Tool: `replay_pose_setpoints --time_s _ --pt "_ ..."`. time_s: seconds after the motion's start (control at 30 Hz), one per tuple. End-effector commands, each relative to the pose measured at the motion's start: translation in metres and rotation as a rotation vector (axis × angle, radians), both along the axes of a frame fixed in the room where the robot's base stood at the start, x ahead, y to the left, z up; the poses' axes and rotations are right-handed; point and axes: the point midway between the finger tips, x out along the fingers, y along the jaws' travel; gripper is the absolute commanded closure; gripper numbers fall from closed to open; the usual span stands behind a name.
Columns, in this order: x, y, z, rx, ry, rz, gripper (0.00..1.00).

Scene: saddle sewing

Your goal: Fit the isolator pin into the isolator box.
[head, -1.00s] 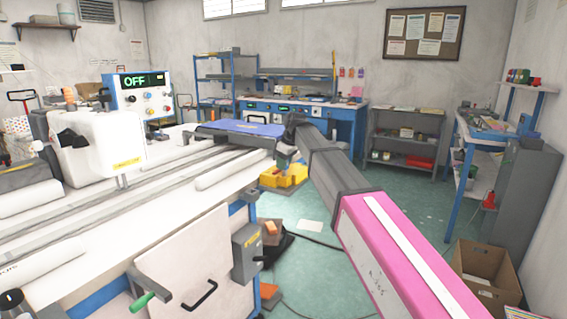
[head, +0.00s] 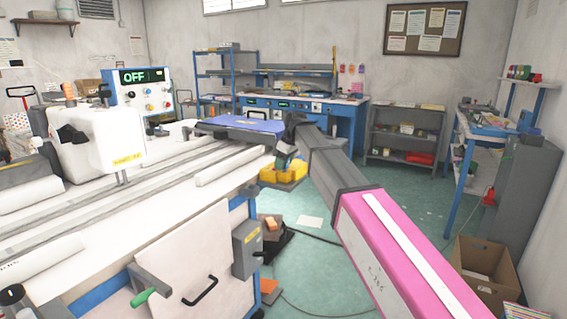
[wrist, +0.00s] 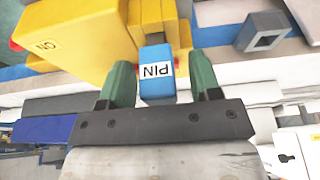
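The isolator pin (wrist: 156,80) is a blue block with a white label reading PIN, upside down in the wrist view. It stands between the two green fingers of my gripper (wrist: 162,88), with a narrow gap visible on each side. Its far end meets a yellow holder (wrist: 85,35), which also shows in the head view (head: 285,173). In the head view my gripper (head: 288,155) is just above that holder, and the pin cannot be made out. A grey box (head: 247,250) with a yellow label on the machine's side may be the isolator box; no opening is clear there.
The long white sewing machine bed (head: 120,235) fills the left, with a blue pad (head: 240,126) at its far end. A grey square-holed part (wrist: 265,38) shows in the wrist view. A cardboard box (head: 485,275) stands right. The green floor between is mostly open.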

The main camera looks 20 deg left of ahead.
Motion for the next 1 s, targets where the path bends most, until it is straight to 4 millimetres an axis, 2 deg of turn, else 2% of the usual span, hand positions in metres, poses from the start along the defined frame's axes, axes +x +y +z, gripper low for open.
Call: replay_pose_setpoints --time_s 0.27,0.43,0.8,1.0 --pt "0.0 0.0 0.0 0.0 0.0 0.0 0.41" --pt "-0.001 -0.003 0.011 0.001 -0.001 0.0 0.41" --pt "-0.005 -0.021 0.072 0.001 -0.001 0.0 0.41" --pt "-0.007 -0.029 0.095 0.0 -0.001 0.0 0.41"
